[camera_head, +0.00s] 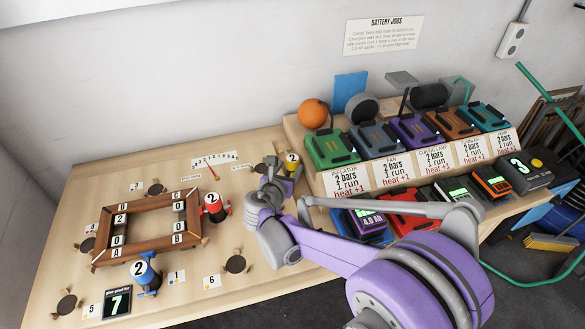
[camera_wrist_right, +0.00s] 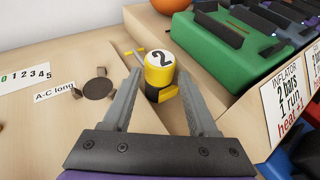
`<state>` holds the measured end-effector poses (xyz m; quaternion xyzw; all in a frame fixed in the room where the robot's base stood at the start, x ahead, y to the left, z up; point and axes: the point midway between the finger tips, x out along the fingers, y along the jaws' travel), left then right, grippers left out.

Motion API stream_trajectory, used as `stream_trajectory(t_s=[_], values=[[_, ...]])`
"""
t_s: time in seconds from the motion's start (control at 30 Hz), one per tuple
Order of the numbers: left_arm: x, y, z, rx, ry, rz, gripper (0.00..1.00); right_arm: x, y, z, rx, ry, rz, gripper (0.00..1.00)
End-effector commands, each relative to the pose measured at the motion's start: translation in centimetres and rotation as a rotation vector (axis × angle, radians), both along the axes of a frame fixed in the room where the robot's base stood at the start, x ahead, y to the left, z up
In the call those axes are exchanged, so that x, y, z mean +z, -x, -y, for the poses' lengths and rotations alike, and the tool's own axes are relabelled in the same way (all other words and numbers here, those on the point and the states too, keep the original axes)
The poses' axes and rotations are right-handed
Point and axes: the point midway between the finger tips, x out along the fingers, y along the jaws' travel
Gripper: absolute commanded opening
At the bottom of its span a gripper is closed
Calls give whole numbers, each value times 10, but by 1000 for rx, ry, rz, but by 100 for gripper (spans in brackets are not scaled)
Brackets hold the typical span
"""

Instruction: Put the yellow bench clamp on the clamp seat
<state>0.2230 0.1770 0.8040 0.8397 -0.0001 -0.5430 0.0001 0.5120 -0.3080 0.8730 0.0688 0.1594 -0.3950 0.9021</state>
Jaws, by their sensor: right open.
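The yellow bench clamp (camera_head: 291,163) stands upright at the bench's back, close to the left end of the charger rack. It has a black base and a white top marked 2. In the right wrist view the clamp (camera_wrist_right: 160,75) shows between my right gripper's fingertips (camera_wrist_right: 160,88), which are apart; I cannot tell whether they touch it. In the head view my right gripper (camera_head: 270,185) reaches in beside the clamp. Several dark round seats lie on the bench, one (camera_wrist_right: 98,88) left of the gripper by the "A-C long" label, another (camera_head: 235,264) at the front. My left gripper is out of view.
A wooden frame (camera_head: 102,250) lies on the left, with a red clamp (camera_head: 214,208) and a blue clamp (camera_head: 147,275) at its sides. The charger rack (camera_head: 308,150) borders the yellow clamp on the right. A display reading 7 (camera_head: 117,302) stands at the front left.

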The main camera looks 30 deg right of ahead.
Motion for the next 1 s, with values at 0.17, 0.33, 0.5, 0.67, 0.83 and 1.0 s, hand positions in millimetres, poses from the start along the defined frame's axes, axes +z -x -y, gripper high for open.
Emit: stream_trajectory(t_s=[0.17, 0.33, 0.5, 0.67, 0.83, 1.0], values=[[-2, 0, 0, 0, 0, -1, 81, -6, -12, 13, -2, -1, 1, 59], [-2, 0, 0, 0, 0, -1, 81, -6, -13, 13, 0, -2, 1, 59], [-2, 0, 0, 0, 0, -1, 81, -6, -13, 13, 0, -2, 1, 41], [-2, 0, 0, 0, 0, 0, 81, -6, -13, 13, 0, -2, 1, 12], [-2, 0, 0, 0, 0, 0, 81, -6, -13, 13, 0, -2, 1, 0], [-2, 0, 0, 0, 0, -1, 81, -6, -13, 13, 1, -1, 1, 0]])
